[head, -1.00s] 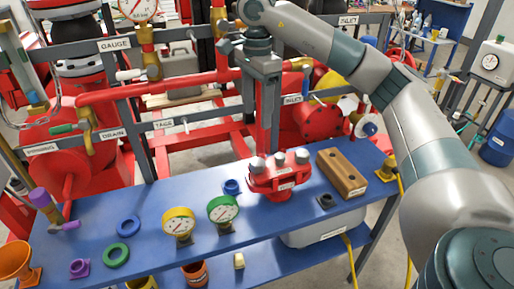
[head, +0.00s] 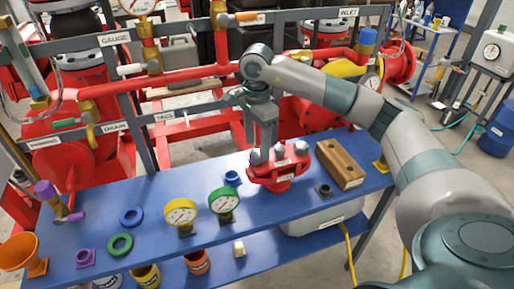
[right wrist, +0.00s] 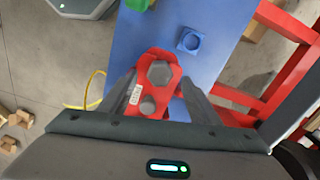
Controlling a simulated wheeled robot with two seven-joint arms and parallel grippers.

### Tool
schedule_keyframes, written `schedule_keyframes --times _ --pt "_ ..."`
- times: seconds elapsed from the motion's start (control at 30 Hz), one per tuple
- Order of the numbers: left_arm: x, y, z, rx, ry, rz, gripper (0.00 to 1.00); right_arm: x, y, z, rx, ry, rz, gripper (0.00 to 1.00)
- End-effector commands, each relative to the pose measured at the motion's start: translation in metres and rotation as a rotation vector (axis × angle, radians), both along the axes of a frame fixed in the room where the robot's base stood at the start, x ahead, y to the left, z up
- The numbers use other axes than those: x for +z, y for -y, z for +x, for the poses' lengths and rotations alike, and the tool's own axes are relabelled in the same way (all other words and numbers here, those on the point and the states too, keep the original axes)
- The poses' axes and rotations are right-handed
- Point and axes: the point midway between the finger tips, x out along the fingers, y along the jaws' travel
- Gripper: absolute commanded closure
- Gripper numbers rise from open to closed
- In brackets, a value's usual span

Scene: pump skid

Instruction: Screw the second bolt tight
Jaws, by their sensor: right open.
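The red flange piece (head: 284,174) stands on the blue bench, with grey hex bolt heads on its top. The left bolt (head: 257,156) and the right bolt (head: 301,147) show in the head view. My right gripper (head: 264,147) points down, its open fingers at the left part of the flange and partly covering the bolts there. In the right wrist view, a large hex bolt head (right wrist: 160,72) and a smaller-looking one (right wrist: 147,106) lie between the open fingers of the right gripper (right wrist: 160,85). Contact with a bolt cannot be told. My left gripper is out of view.
A wooden block (head: 340,163) stands right of the flange. Red pipes and grey rails stand behind the bench.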

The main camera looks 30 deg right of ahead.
Motion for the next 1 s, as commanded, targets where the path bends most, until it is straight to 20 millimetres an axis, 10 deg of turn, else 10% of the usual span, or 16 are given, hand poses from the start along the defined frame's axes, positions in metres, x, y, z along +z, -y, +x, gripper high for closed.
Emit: schedule_keyframes --times 0.67,0.87,0.9,0.93,1.0 --pt "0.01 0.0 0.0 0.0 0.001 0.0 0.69 -0.035 0.0 0.0 0.001 0.0 -0.001 0.44" --pt "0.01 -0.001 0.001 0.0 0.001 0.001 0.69 -0.034 0.0 0.0 0.001 0.0 0.0 0.87" --pt "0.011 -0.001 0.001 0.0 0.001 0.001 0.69 -0.034 0.0 0.0 0.001 0.0 0.0 0.9" --pt "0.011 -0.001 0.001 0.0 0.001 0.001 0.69 -0.034 0.0 0.0 0.001 0.0 0.0 0.68" --pt "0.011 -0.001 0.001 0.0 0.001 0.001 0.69 -0.034 0.0 0.0 0.0 0.0 0.0 0.85"
